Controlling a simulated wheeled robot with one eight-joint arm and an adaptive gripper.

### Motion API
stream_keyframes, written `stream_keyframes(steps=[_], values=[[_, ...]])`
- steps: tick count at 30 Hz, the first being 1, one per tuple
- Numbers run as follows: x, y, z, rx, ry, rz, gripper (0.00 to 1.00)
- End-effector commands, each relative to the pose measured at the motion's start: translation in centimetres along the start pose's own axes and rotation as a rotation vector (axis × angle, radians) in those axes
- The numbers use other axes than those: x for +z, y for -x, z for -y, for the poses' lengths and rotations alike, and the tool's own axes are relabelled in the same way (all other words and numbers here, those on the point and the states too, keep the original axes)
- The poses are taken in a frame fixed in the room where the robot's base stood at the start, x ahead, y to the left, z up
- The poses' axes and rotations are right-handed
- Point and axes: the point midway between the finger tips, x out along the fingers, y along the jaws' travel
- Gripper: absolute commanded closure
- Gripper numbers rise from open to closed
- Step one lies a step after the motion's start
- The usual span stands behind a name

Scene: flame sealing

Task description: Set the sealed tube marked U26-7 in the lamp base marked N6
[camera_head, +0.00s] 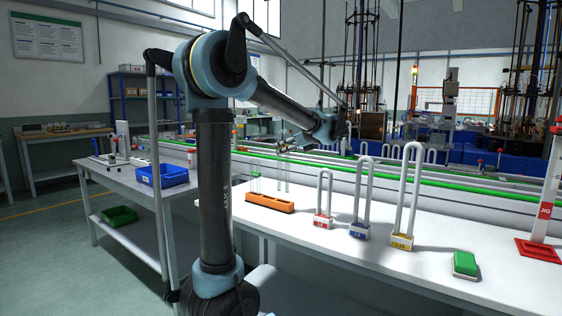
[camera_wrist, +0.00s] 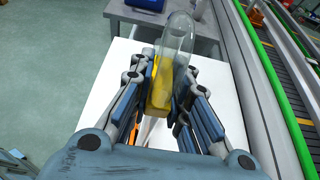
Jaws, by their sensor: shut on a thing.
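My gripper (camera_wrist: 163,108) is shut on a clear glass tube (camera_wrist: 179,35) with a rounded end, between its blue-padded fingers. A yellow piece (camera_wrist: 158,86) shows beside the glass; I cannot tell whether it belongs to it. In the head view, thin clear glass legs (camera_head: 286,178) hang below my gripper (camera_head: 284,147), near the orange rack. White U-shaped tubes stand upright in a red base (camera_head: 323,222), a blue base (camera_head: 359,231) and a yellow base (camera_head: 402,243). Their labels are too small to read surely; I cannot make out U26-7 or N6.
The orange rack (camera_head: 268,203) is on the white table (camera_head: 340,265). A green block (camera_head: 465,264) and a red-footed JIG post (camera_head: 540,250) stand at the right. A blue bin (camera_head: 165,176) is on the side table. A conveyor with green rails (camera_head: 350,170) runs behind.

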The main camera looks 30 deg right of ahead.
Motion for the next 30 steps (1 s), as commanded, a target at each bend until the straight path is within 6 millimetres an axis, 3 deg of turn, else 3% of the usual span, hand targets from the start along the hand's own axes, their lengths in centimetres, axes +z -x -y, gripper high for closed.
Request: stream_keyframes(steps=[6, 17, 30], values=[[1.8, 0.8, 0.0, 0.000, 0.000, 0.000, 1.00], [2.0, 0.8, 0.0, 0.000, 0.000, 0.000, 1.00], [-3.0, -1.2, 0.0, 0.000, 0.000, 0.000, 1.00]])
